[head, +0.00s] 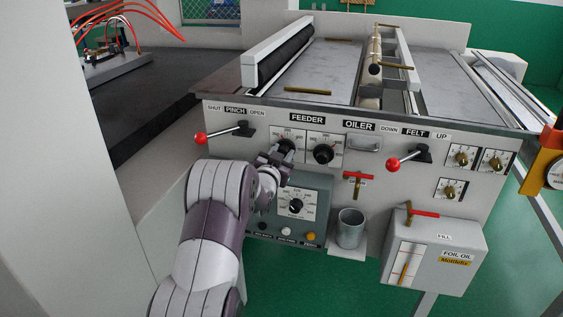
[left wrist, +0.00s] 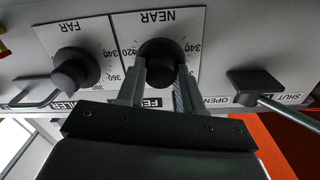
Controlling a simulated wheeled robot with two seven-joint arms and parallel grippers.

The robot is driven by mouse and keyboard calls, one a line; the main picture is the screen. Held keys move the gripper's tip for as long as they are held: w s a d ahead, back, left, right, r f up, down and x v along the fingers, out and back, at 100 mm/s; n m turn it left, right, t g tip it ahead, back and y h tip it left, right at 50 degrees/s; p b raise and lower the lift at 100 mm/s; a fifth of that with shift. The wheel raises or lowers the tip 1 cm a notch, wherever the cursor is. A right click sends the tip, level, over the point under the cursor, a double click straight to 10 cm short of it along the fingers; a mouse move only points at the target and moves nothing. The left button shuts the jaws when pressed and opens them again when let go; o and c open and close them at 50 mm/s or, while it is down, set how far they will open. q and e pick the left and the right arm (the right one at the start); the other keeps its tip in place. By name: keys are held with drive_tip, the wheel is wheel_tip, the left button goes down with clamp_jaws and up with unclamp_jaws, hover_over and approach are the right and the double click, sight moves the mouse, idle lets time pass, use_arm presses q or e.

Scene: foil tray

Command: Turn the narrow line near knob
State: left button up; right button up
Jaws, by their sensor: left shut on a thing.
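The near knob (left wrist: 160,52) is a round black knob on a white dial plate marked NEAR, with numbers around it, upside down in the left wrist view. In the head view the near knob (head: 288,144) is the left one of the pair under the FEEDER label, partly hidden by my gripper. My left gripper (left wrist: 160,76) is shut on the near knob, one finger on each side. It also shows in the head view (head: 281,153), reaching up to the panel. The knob's pointer mark cannot be made out. My right gripper is not in view.
The black far knob (head: 323,153) is just right of my gripper. The pinch lever (head: 223,133) with a red ball is to the left, the felt lever (head: 407,158) to the right. A grey control box (head: 318,200) sits below, beside a metal cup (head: 350,229).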

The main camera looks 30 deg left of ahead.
use_arm(q)
drive_tip(key=m+b, duration=0.3)
drive_tip(key=shift+d+f, duration=0.1)
drive_tip(key=shift+f, duration=0.15)
drive_tip(key=shift+r+m+b, duration=0.15)
drive_tip(key=shift+m+b, duration=0.8)
drive_tip(key=shift+m, duration=0.25)
drive_tip(key=o, duration=1)
drive_tip(key=shift+o, duration=0.2)
drive_tip(key=shift+r, duration=0.1)
drive_tip(key=v, duration=1.2)
drive_tip(key=shift+s, duration=0.4)
